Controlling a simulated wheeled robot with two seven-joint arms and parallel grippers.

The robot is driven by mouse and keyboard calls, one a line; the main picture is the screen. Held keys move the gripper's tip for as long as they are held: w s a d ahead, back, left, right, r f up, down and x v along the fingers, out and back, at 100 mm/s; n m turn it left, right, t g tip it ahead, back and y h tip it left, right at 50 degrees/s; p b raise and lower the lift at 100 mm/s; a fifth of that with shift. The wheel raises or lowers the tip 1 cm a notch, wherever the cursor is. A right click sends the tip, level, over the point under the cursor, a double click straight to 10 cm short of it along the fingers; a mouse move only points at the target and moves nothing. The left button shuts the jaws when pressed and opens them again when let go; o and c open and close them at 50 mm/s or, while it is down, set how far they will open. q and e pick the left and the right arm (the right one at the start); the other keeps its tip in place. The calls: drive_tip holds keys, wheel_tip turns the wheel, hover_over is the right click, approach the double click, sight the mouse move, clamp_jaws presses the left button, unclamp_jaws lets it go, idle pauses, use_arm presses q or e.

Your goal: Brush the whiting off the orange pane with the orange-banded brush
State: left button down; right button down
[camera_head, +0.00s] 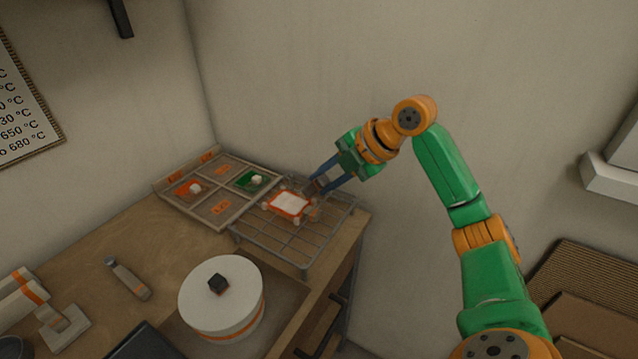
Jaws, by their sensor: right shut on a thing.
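The orange pane (289,206) lies on the wire rack (275,243) in the middle of the view. Its orange edge shows around a white layer of whiting on top. My right gripper (318,186) reaches in from the right, just beyond the pane's far right edge. It is shut on a small brownish-grey thing, which looks like the brush. Its band cannot be made out, and the fingers hide part of it. I cannot tell whether it touches the pane. My left gripper is not in view.
A divided tray (219,220) with an orange and a green piece stands left of the rack. A round white pot (221,294) stands in front. A grey-handled tool (128,279) lies on the wooden table (112,236). Walls close the back; the table ends right of the rack.

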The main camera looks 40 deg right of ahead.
drive_tip(key=w+a+p, duration=0.4)
drive_tip(key=p, duration=0.2)
drive_tip(key=shift+w+a, duration=0.3)
drive_tip(key=shift+w, duration=0.05)
drive_tip(key=shift+f+p, duration=0.1)
drive_tip(key=shift+p, duration=0.55)
drive_tip(key=shift+f, duration=0.15)
drive_tip(key=shift+f, duration=0.3)
idle(0.5)
